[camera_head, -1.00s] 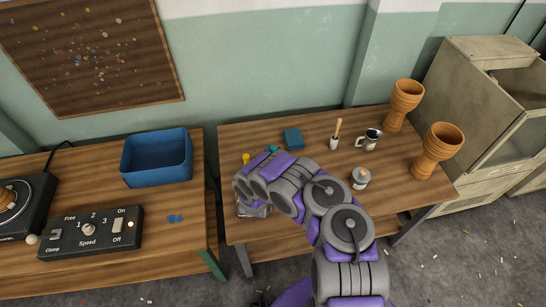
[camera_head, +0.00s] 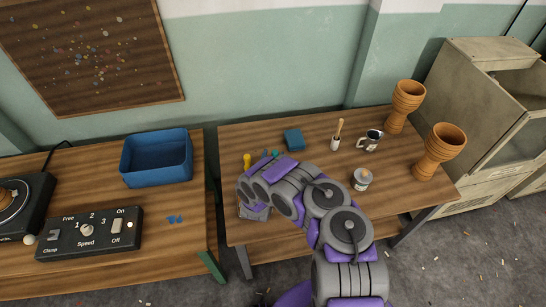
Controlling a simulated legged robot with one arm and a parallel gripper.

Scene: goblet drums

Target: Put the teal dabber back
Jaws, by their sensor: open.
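A small teal piece, which looks like the teal dabber (camera_head: 275,153), shows just behind my wrist near the back left of the right-hand table (camera_head: 410,165). My arm hides its lower part. A yellow-topped dabber (camera_head: 247,160) stands to its left. A blue block (camera_head: 293,140) lies behind and to the right; I cannot tell whether it is a holder. My gripper (camera_head: 254,212) is open, low over the table's front left edge, mostly hidden by my own wrist. I see nothing held in it.
A cup with a brush (camera_head: 335,142), a metal mug (camera_head: 369,141), a small jar (camera_head: 361,179) and two goblet drums (camera_head: 405,105) (camera_head: 438,150) stand to the right. On the left table are a blue bin (camera_head: 157,160) and a control box (camera_head: 90,234). A gap separates the tables.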

